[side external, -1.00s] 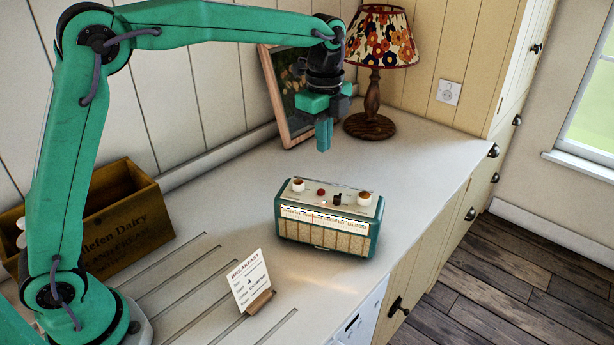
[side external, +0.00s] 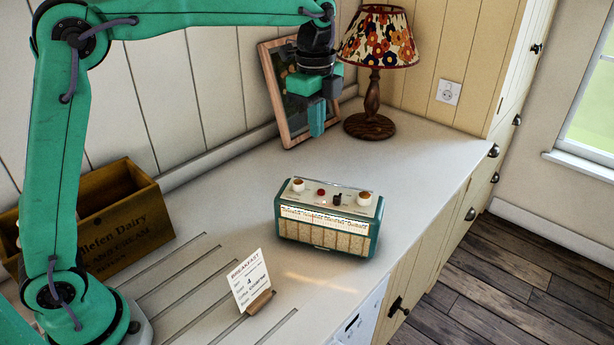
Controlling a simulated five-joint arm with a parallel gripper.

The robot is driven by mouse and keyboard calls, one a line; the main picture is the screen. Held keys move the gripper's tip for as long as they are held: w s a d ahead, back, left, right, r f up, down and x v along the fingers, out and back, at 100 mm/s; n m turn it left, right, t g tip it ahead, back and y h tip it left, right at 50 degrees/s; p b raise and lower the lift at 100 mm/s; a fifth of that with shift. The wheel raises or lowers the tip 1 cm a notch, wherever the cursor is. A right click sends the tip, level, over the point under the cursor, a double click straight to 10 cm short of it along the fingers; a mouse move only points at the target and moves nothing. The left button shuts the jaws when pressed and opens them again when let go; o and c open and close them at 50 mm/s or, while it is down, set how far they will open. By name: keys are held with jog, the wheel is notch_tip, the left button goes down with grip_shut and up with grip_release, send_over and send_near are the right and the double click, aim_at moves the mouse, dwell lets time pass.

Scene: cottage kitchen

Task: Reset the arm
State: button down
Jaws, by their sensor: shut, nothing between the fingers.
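My gripper (side external: 317,118) is shut and empty. It points down above the worktop, in front of the leaning picture frame (side external: 272,85) and left of the lamp. It is apart from the green radio (side external: 325,238), which stands upright on the worktop below it and to the front. My arm stretches across the top of the view from the left, and its top edge is cut off. Part of the picture is hidden behind my gripper.
A flowered-shade lamp (side external: 372,125) stands at the back right. A wooden dairy crate (side external: 120,232) is at the left, partly behind my arm. A breakfast card (side external: 249,281) stands at the front on a wooden holder (side external: 261,302). The worktop (side external: 225,190) between crate and radio is clear.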

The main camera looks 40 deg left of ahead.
jog(key=s+a+f+n+t, duration=0.1)
jog(key=s+a+n, duration=0.2)
jog(key=s+n, duration=0.2)
jog(key=s+a+f+n+t, duration=0.1)
jog(key=s+n, duration=0.5)
jog(key=s, duration=0.6)
jog(key=s+a+f+n+t, duration=0.1)
jog(key=s+a+n+t, duration=0.2)
jog(key=s+a+n, duration=0.2)
jog(key=shift+s+n, duration=0.5)
jog(key=shift+s, duration=1.4)
